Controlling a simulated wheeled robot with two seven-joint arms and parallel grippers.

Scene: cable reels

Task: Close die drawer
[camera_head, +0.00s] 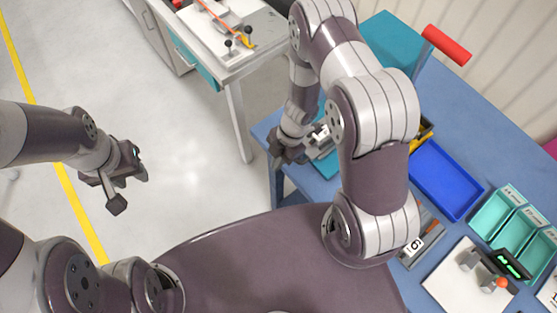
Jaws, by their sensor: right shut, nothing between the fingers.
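A teal drawer-like part (326,166) shows at the left edge of the blue table, mostly hidden behind my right arm. I cannot tell how far it stands open. My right gripper (277,160) is shut and empty beside it, at the table's left edge. Whether it touches the teal part is unclear. Another teal drawer front (196,64) is on the white bench at the top. My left gripper (128,190) hangs over the open floor at the left, its fingers apart and empty, far from both drawers.
The grey floor (190,150) is clear between table and white bench (245,62).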

